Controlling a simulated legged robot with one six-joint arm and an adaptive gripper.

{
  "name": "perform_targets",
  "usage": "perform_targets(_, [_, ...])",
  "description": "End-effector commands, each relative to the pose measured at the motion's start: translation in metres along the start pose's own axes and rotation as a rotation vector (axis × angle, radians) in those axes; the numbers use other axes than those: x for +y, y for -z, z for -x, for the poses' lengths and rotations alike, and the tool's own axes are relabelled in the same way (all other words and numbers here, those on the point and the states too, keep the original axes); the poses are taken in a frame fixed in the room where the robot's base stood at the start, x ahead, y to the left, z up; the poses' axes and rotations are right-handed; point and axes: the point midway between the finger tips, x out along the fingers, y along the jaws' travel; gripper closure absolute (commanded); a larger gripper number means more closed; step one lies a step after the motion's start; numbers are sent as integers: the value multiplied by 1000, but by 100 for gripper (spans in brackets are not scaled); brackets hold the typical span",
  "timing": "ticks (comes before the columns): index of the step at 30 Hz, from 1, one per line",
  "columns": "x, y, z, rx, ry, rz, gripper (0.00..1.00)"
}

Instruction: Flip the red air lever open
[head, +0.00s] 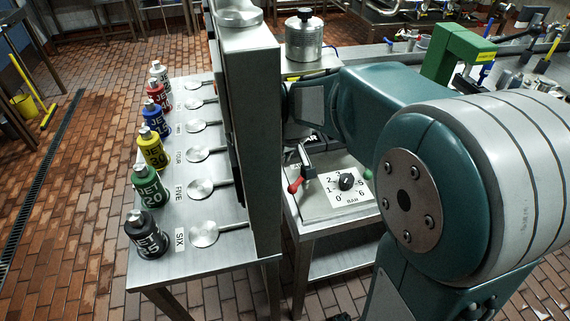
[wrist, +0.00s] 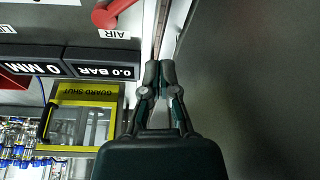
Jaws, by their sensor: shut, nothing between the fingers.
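The red air lever (wrist: 104,18) shows at the top of the wrist view, beside an upside-down AIR label (wrist: 114,34). Only its rounded red end and part of its bar are in that view. In the head view its red handle (head: 295,186) sits at the left of the panel with the BAR dial (head: 346,182). My gripper (wrist: 160,72) is shut and empty. In the wrist view its tips are below and right of the lever, with a gap between them. In the head view I cannot make out the fingertips.
A tall metal cabinet (head: 255,140) stands close left of the panel. Several labelled bottles (head: 150,187) and round discs (head: 203,234) are on the bench at left. The wrist view shows a 0.0 BAR display (wrist: 103,71) and a yellow GUARD SHUT box (wrist: 85,110).

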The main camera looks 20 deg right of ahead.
Motion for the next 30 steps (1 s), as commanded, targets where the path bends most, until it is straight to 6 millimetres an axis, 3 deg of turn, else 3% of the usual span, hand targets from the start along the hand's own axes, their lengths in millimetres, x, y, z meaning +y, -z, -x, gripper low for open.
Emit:
perform_targets(6, [-1, -1, -41, -5, 1, 0, 100])
perform_targets(16, [-1, -1, -84, -4, 1, -1, 100])
perform_targets(30, [0, -35, -63, 0, 0, -1, 100])
